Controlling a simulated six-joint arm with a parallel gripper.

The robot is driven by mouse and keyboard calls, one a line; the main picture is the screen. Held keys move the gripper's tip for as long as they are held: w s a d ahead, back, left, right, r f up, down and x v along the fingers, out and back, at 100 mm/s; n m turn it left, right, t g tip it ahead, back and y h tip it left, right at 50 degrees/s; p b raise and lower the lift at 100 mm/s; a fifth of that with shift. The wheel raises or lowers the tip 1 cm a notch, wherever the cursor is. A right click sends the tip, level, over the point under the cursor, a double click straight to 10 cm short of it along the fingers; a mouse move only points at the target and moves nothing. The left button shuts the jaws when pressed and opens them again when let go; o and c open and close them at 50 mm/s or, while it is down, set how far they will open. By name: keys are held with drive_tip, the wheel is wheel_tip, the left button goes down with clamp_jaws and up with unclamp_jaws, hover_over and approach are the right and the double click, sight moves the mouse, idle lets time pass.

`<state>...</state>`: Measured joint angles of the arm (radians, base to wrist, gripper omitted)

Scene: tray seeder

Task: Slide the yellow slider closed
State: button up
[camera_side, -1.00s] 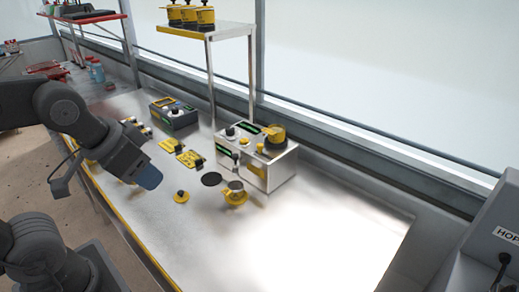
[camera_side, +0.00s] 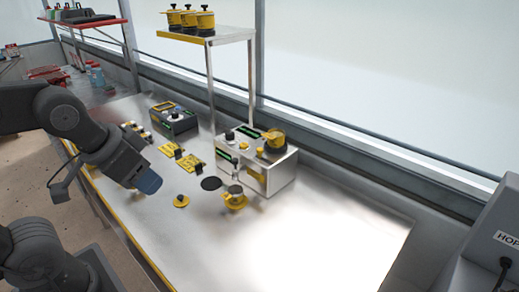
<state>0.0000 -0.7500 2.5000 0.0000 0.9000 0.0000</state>
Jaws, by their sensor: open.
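A silver box-shaped machine (camera_side: 281,177) stands on the metal bench, with a yellow round cap (camera_side: 274,137) on top and a yellow panel (camera_side: 256,175) on its front. Small yellow plates with dark knobs (camera_side: 194,162) lie left of it. I cannot tell which yellow part is the slider, or how far open it is. My gripper (camera_side: 149,183), with a blue-grey end, hangs over the bench to the left of the machine, apart from these parts. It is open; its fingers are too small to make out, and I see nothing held.
A yellow cup-like part (camera_side: 235,201), a black disc (camera_side: 211,183) and a small yellow knob (camera_side: 181,201) lie before the machine. A dark control box (camera_side: 175,120) stands behind. A raised shelf (camera_side: 208,37) holds yellow pots. The bench's right side is clear.

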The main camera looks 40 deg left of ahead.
drive_tip(key=shift+o, duration=0.4)
drive_tip(key=shift+w+r, duration=0.2)
drive_tip(key=shift+w, duration=0.05)
drive_tip(key=w+a+r+n, duration=0.15)
drive_tip(key=w+r, duration=0.25)
drive_tip(key=w, duration=1)
drive_tip(key=n+g+y, duration=0.1)
drive_tip(key=n, duration=0.1)
approach(260, 149)
drive_tip(key=shift+m, duration=0.25)
drive_tip(key=x, duration=0.8)
drive_tip(key=shift+w+a+f, duration=0.1)
drive_tip(key=shift+a+f, duration=0.05)
drive_tip(key=shift+f, duration=0.05)
clamp_jaws()
